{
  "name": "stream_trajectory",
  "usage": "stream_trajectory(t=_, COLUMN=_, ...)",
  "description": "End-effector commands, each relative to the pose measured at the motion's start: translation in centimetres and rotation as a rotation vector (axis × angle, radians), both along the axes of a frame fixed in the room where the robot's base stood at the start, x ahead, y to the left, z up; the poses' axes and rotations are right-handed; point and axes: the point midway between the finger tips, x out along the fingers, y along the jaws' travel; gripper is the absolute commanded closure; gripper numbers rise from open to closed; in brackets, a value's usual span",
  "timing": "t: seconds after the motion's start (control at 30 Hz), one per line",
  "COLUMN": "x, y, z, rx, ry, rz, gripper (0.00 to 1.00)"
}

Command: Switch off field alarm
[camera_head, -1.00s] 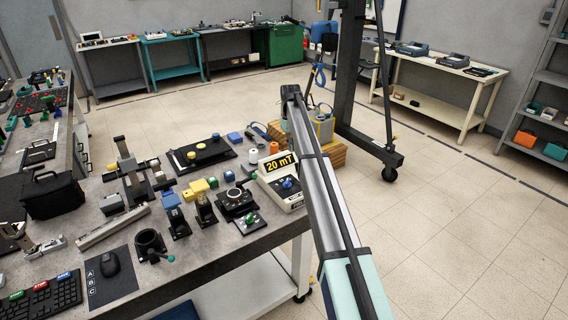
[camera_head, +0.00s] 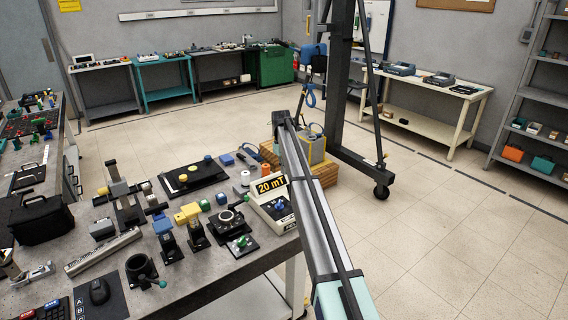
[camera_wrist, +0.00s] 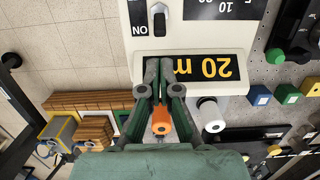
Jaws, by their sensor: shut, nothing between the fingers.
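The field alarm, a white box (camera_head: 261,206) with a yellow-on-black "20 mT" display (camera_head: 271,184), stands at the right end of the bench in the head view. In the wrist view the box (camera_wrist: 144,62) appears upside down, with its display (camera_wrist: 212,67) below its front panel. A small switch (camera_wrist: 159,20) sits in a slot beside an inverted "ON" label. My gripper (camera_wrist: 165,64) is shut and empty, its fingertips overlapping the display's edge in the picture, below the switch. Whether they touch the box cannot be told. My arm hides the gripper in the head view.
An orange spool (camera_wrist: 161,121) and a white spool (camera_wrist: 212,113) stand beside the alarm. A black stage with a round dial (camera_head: 228,218) and a green-knobbed block (camera_head: 241,243) crowd its left. A dark gantry (camera_head: 344,80) stands behind; floor to the right is clear.

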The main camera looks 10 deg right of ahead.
Motion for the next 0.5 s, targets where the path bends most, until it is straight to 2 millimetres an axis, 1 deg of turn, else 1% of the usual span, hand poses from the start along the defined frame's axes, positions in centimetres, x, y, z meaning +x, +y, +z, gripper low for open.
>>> stream_trajectory(t=0.1, x=-0.3, y=-0.1, z=-1.9, rx=0.000, ry=0.001, rz=0.000, gripper=1.00)
stream_trajectory(t=0.3, x=-0.5, y=-0.2, z=-4.5, rx=0.000, ry=0.001, rz=-0.001, gripper=1.00)
stream_trajectory(t=0.5, x=-0.5, y=-0.3, z=-5.6, rx=-0.001, ry=-0.001, rz=-0.001, gripper=1.00)
